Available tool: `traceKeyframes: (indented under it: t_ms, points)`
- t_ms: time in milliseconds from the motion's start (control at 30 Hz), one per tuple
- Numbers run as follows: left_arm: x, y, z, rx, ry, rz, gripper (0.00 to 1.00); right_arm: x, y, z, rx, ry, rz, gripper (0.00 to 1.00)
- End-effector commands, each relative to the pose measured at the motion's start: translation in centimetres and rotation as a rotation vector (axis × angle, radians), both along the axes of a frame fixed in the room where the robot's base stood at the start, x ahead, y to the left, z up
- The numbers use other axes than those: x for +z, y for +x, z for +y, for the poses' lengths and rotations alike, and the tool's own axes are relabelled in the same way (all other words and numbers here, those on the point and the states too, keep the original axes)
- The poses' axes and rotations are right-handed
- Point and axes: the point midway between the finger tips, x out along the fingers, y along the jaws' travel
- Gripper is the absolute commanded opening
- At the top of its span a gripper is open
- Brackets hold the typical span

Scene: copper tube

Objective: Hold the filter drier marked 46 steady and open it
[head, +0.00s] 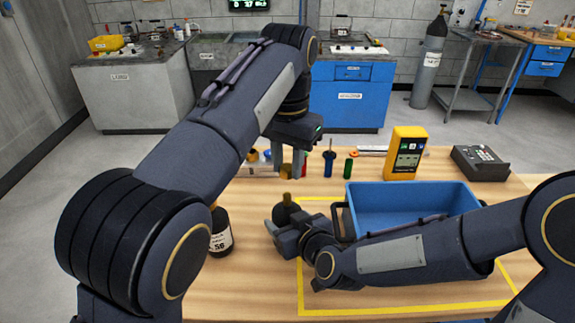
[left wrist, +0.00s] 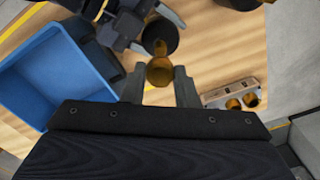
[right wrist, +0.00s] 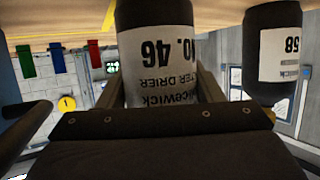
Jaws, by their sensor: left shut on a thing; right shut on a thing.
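The filter drier marked 46 (right wrist: 158,45) is a dark bottle with a white label, gripped between the fingers of my right gripper (right wrist: 168,90). In the head view, the drier's dark body and brass-coloured neck (head: 286,198) show upright beside my right gripper (head: 284,232), its label hidden. My left gripper (left wrist: 160,85) is shut on a round brass-coloured cap (left wrist: 160,72).
A second dark bottle (head: 221,232), its label seeming to read 58, stands left of the drier. A blue bin (head: 455,203) is right of it, partly behind my right arm. A wooden holder (left wrist: 232,92), a yellow meter (head: 407,150) and a keypad device (head: 480,162) are farther back.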

Motion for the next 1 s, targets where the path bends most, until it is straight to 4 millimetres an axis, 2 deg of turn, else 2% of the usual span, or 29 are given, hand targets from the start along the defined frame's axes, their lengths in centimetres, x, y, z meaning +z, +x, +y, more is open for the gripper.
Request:
traceKeyframes:
  t_ms: [33, 200, 567, 667, 1000]
  points:
    - [0.0, 0.0, 0.0, 0.000, 0.000, 0.000, 0.00, 0.0, 0.0, 0.0, 0.000, 0.001, 0.000, 0.62]
    - [0.0, 0.0, 0.0, 0.000, 0.000, 0.000, 0.00, 0.0, 0.0, 0.0, 0.000, 0.000, 0.000, 0.85]
    - [0.0, 0.0, 0.0, 0.000, 0.000, 0.000, 0.00, 0.3, -0.4, -0.2, 0.000, 0.001, -0.002, 0.85]
    - [0.1, 0.0, 0.0, 0.000, 0.000, 0.000, 0.00, 0.9, -1.4, -0.8, 0.000, 0.001, -0.003, 0.85]
    - [0.9, 0.0, 0.0, 0.000, -0.001, -0.001, 0.00, 3.7, -7.2, -3.9, -0.001, 0.001, -0.004, 0.85]
